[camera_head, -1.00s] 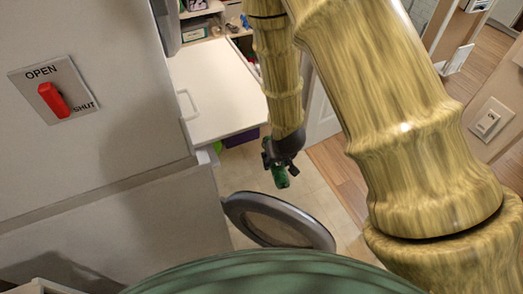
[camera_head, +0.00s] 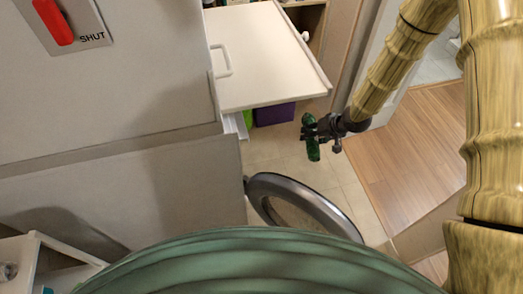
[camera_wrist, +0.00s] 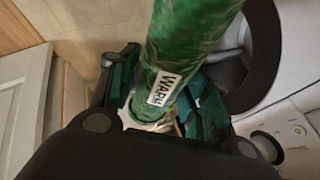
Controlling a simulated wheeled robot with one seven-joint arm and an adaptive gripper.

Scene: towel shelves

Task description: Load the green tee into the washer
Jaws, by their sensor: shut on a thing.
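My gripper (camera_head: 326,130) is shut on the green tee (camera_head: 312,137), a rolled, dark green bundle held in the air over the tiled floor. In the wrist view the tee (camera_wrist: 190,45) stands out between the fingers and bears a white label reading "WARM". The washer's grey round door (camera_head: 310,205) stands open below the gripper in the head view, apart from the tee. The pale washer body (camera_head: 150,190) is at left; its opening is not visible in the head view. The wrist view shows a dark round rim (camera_wrist: 270,60) at right, beside a white panel.
A red lever (camera_head: 53,20) is on the panel at upper left, with "SHUT" readable. A white surface with a handle (camera_head: 270,55) juts out behind the door, with a purple box (camera_head: 273,113) below. A wooden floor (camera_head: 410,145) is clear at right.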

